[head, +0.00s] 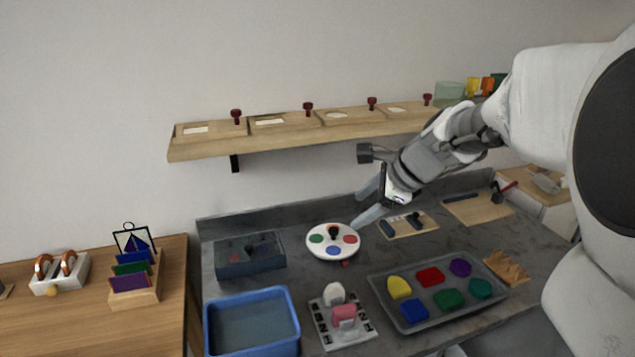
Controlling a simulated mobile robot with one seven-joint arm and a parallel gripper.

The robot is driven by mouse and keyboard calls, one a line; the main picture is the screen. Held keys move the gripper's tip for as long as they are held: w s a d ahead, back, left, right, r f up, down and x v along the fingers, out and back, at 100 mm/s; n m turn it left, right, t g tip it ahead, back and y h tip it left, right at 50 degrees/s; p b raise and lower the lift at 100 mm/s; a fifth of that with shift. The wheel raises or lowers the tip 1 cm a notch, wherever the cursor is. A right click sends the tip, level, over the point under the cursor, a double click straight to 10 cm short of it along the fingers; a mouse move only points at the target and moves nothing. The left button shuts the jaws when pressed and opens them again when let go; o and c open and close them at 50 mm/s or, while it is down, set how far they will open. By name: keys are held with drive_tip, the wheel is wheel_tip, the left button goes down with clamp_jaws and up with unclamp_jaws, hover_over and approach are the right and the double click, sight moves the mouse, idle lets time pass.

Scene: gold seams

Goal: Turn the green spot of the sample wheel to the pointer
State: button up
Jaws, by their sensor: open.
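The sample wheel (322,252) is a white disc lying on the dark counter. Its green spot (317,239) is at the left, a red spot (349,239) at the right and a blue spot (333,251) at the front. A dark and orange knob-like piece (333,231) shows towards the back. A small red piece (345,264) at the wheel's front edge may be the pointer; it is too small to be sure. My gripper (356,212) is open and empty, with its fingers above and just right of the wheel's back edge.
A grey tray (402,322) of coloured pieces lies right of the wheel. A dark box (250,259) stands left, a blue bin (251,294) front left and a stand with white and pink pieces (343,320) in front. A wooden shelf (300,136) runs above the counter.

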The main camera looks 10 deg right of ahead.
sight(334, 229)
drive_tip(key=w+d+f+m+t+y+p, duration=0.1)
drive_tip(key=w+d+f+m+p, duration=0.2)
drive_tip(key=w+d+f+m, duration=0.45)
drive_tip(key=shift+m, duration=0.45)
drive_tip(key=b+x, duration=0.1)
drive_tip(key=x, duration=0.5)
drive_tip(key=b+x, duration=0.1)
drive_tip(key=x, duration=0.6)
drive_tip(key=w+r+b+x, duration=0.1)
drive_tip(key=x, duration=0.5)
drive_tip(key=shift+w+a+f, duration=0.15)
drive_tip(key=shift+w+a, duration=0.05)
drive_tip(key=shift+a, duration=0.1)
clamp_jaws()
